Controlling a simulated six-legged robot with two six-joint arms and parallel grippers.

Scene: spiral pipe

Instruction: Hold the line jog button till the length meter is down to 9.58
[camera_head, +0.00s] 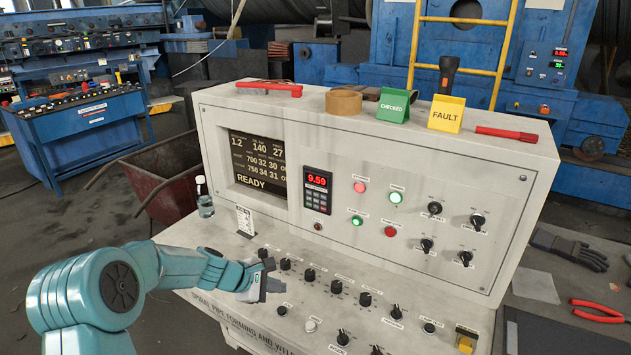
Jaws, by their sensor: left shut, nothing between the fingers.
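The length meter (317,181) is a small black panel with red digits in the middle of the console face, and it reads 9.59. To its left a dark screen (258,165) shows READY. My left gripper (271,276) is shut and empty at the left part of the sloping control desk, close to the row of black knobs. It hides part of the desk below it, and I cannot tell whether it touches a button. The labels are too small to read, so I cannot tell which control is the line jog button. A white button (311,325) stands right of the gripper. My right gripper is out of view.
A small bottle (204,198) and a paper tag (245,221) stand at the desk's left end. A green CHECKED sign (393,105), a yellow FAULT sign (446,113) and a tape roll (343,101) are on top of the console. Red pliers (598,312) lie at right.

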